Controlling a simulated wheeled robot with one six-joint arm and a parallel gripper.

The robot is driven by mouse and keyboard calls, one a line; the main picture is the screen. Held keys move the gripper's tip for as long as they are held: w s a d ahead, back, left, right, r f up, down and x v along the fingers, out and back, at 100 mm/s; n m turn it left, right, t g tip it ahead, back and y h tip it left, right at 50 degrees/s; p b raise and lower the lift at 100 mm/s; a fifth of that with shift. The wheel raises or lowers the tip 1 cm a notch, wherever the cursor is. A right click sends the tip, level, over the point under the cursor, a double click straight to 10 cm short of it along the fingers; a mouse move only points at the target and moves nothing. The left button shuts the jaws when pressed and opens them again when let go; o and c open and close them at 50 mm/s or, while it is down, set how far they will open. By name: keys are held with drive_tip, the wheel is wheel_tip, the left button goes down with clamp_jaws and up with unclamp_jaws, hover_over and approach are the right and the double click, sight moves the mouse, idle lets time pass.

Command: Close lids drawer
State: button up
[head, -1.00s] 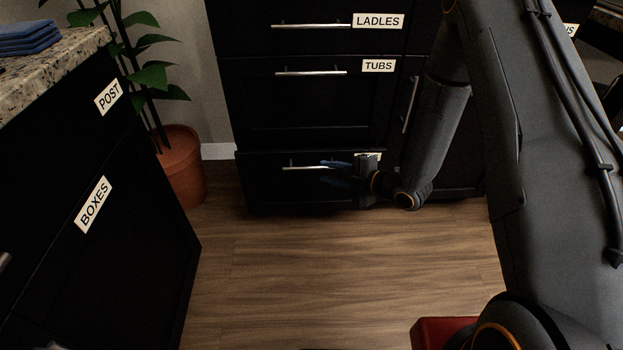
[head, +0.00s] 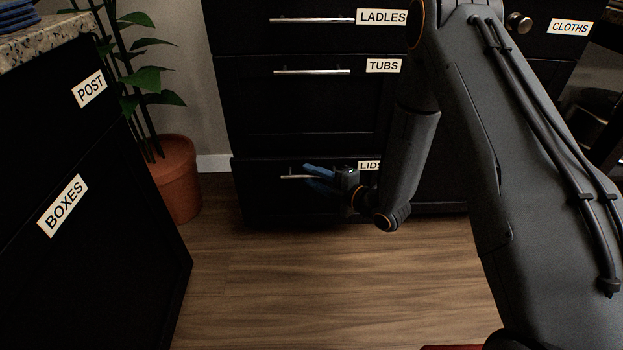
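The lids drawer (head: 268,203) is the black bottom drawer of the far cabinet. Its front looks flush, or nearly flush, with the drawers above; a small gap would be hard to see. Its "LIDS" label (head: 367,165) is partly covered by my arm. The left part of its silver bar handle (head: 292,177) shows; the right part is hidden by my gripper. My gripper (head: 307,176), with blue fingers, points left at the handle's right part. The fingers are spread apart, one above and one below the handle's height. I cannot tell whether they touch the handle or the drawer front.
The tubs drawer (head: 290,108) and the ladles drawer (head: 245,35) above look shut. A potted plant (head: 173,180) stands left of the cabinet. A black counter unit (head: 130,220) with "POST" and "BOXES" labels bounds the left. The wood floor (head: 330,280) in front is clear.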

drive_tip(key=shift+w+a, duration=0.2)
drive_tip(key=shift+a, duration=0.05)
clamp_jaws()
drive_tip(key=shift+w+a, duration=0.1)
drive_tip(key=shift+w, duration=2.1)
